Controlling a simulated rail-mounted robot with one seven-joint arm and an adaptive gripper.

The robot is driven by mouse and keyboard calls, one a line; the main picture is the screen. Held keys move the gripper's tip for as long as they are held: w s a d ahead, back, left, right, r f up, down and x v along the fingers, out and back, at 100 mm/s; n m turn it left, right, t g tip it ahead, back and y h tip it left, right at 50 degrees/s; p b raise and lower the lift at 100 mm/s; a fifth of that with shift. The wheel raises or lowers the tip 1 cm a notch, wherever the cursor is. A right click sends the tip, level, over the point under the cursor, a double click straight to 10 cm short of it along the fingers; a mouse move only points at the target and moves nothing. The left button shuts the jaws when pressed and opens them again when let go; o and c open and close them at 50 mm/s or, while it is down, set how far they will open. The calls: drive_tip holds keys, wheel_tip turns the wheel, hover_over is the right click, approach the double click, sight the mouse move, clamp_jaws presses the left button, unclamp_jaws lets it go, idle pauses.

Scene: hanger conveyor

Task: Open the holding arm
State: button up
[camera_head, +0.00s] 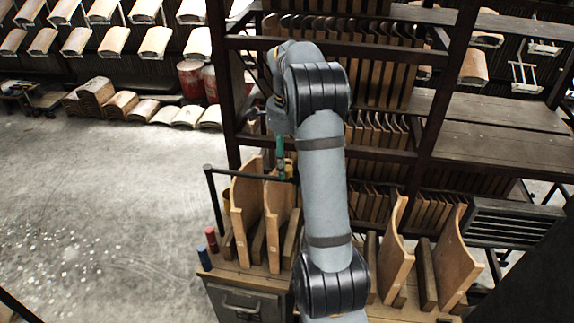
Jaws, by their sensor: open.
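My arm rises through the middle of the view and bends over at the top. My gripper (257,112) shows only in part, as dark pieces left of the arm's upper end; it is open and I see nothing in it. A black bar (225,170) stands at the left of the cart and bends over toward the wooden panels; it may be the holding arm, but I cannot tell for sure. A small green upright piece (280,150) shows below the gripper, close to my arm. Whatever lies behind my arm is hidden.
Curved wooden panels (247,215) stand upright on the cart (222,272), with more (455,262) to the right. A red cylinder (211,239) and a blue one (204,257) sit at its left edge. A dark rack (225,100) stands behind. The floor at left is clear.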

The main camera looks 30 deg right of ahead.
drive_tip(key=shift+a+f, duration=0.1)
drive_tip(key=shift+f, duration=0.2)
drive_tip(key=shift+c, duration=0.4)
clamp_jaws()
idle(0.4)
